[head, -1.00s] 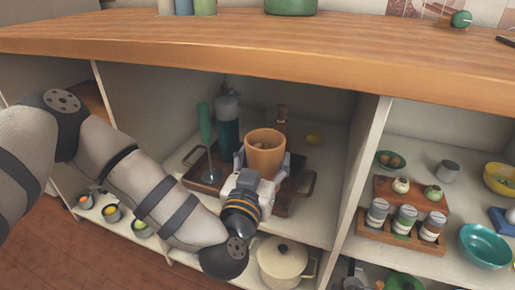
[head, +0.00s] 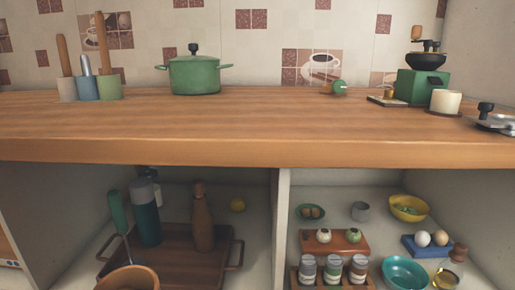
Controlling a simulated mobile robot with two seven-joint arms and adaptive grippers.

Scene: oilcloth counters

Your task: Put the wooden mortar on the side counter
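The wooden mortar (head: 128,280) is an orange-brown round cup, cut off by the bottom edge of the head view. Only its rim and upper part show, in front of the left part of a dark wooden tray (head: 185,268) in the lower cubby. What is under the mortar is hidden. Neither gripper is in view, so I cannot see whether one holds the mortar. A long wooden counter (head: 250,125) runs across above the cubbies; I cannot tell whether it is the side counter.
On the counter are a green pot (head: 195,76), utensil cups (head: 108,88), a green grinder (head: 418,86) and a cream cup (head: 445,102); its middle is clear. A bottle (head: 203,225) stands in the cubby. A divider (head: 281,230) separates it from shelves with bowls and jars.

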